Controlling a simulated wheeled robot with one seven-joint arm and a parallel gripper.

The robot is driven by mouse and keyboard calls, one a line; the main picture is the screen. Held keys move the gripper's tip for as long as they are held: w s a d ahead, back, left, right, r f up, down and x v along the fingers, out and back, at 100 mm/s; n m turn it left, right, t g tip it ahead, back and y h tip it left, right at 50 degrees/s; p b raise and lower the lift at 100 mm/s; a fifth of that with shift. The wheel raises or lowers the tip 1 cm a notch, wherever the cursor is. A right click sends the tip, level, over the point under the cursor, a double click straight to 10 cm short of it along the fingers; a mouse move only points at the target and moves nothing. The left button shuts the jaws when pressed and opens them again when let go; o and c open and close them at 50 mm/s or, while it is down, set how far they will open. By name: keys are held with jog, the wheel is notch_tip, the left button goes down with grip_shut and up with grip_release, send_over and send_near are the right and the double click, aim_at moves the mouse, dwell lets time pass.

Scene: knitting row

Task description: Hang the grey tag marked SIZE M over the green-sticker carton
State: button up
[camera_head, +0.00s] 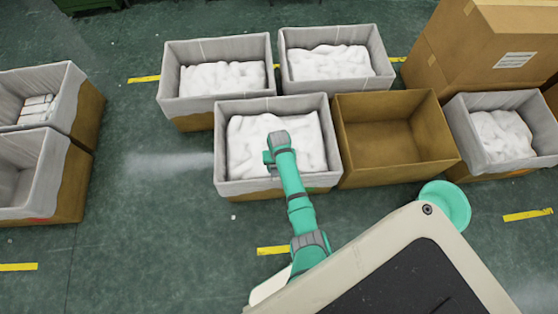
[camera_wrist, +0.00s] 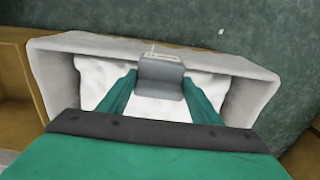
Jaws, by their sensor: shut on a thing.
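My gripper (camera_wrist: 160,84) is shut on a grey tag (camera_wrist: 160,75), which sits between its two teal fingertips. The tag has a pale strip with lettering too small to read. In the wrist view the tag overlaps the liner rim at one side of a carton (camera_wrist: 255,97); I cannot tell whether it touches. In the head view my arm reaches over the front middle carton (camera_head: 230,190), grey-lined and filled with white material. A bit of green sticker (camera_head: 318,189) shows low on its near side, partly behind my arm.
An empty, unlined brown carton (camera_head: 400,177) stands close on the right. Two lined, filled cartons stand behind (camera_head: 215,50) (camera_head: 335,35). A left carton (camera_head: 75,190) bears a red sticker (camera_head: 40,220). Another lined carton (camera_head: 490,100) is at right. Floor left of the front carton is clear.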

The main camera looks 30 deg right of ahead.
jog(key=shift+f, duration=4)
jog(key=o, duration=1.1)
jog(key=shift+r, duration=0.1)
notch_tip(320, 180, up, 11)
jog(key=shift+f, duration=0.2)
